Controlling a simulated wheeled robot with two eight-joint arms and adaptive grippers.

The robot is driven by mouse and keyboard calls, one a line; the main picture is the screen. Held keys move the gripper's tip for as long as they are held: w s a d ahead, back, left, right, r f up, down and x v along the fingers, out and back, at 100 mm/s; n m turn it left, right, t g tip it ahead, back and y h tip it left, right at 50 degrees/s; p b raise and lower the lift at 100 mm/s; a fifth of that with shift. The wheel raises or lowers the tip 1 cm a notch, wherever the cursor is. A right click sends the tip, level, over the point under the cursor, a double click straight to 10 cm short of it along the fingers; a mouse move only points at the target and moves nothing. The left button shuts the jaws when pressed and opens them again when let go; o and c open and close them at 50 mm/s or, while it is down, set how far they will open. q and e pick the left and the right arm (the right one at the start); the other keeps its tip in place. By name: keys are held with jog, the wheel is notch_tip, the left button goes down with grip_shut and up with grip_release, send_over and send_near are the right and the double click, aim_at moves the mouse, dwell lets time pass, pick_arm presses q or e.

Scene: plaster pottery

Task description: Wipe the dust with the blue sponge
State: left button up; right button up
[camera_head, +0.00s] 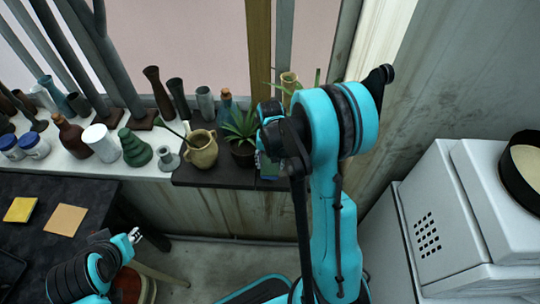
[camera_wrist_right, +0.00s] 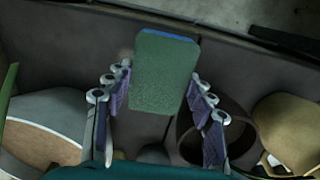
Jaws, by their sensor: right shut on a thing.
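The sponge (camera_wrist_right: 165,75), green on its broad face with a blue edge, sits between the fingers of my right gripper (camera_wrist_right: 160,92) in the right wrist view. That gripper is shut on it, above the dark shelf top (camera_wrist_right: 75,28). In the head view my right arm reaches to the dark shelf section by the plant, and its gripper is largely hidden by the arm. I cannot clearly make out the dust. My left gripper (camera_head: 135,237) is low at the left, beside the dark table, holding nothing I can see; its opening is too small to judge.
A beige jug (camera_head: 201,152) and a potted plant (camera_head: 242,138) stand close left of my right gripper. Several vases and bottles crowd the white ledge (camera_head: 75,166). A yellow square (camera_head: 20,209) and a tan square (camera_head: 66,220) lie on the dark table. White boxes stand right.

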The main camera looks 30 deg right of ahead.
jog(key=shift+r+p, duration=0.85)
jog(key=shift+r, duration=0.7)
jog(key=shift+f, duration=0.1)
